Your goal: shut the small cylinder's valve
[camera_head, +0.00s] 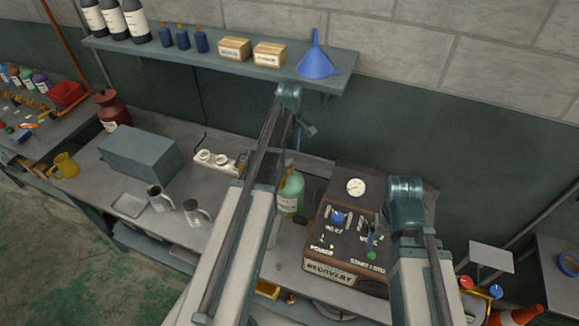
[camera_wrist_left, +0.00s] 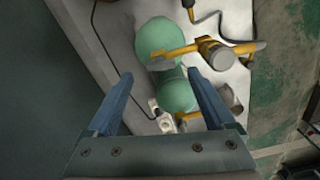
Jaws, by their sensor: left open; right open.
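The small cylinder (camera_head: 291,192) is pale green with a light label. It stands upright on the bench, left of the recovery machine (camera_head: 345,232), with a yellow part at its top, half hidden by my left arm. In the left wrist view, green rounded bodies (camera_wrist_left: 176,92) show between and beyond the fingers, with yellow valve parts (camera_wrist_left: 185,50); which part is the small cylinder's valve handle I cannot tell. My left gripper (camera_wrist_left: 162,78) is open and empty, above and apart from the green bodies. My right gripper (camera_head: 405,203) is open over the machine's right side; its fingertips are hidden.
A wall shelf (camera_head: 190,50) with bottles, boxes and a blue funnel (camera_head: 316,62) is behind my left gripper. A grey box (camera_head: 140,152), two metal mugs (camera_head: 196,212) and a tray (camera_head: 129,205) are on the left bench. The bench between box and cylinder is partly clear.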

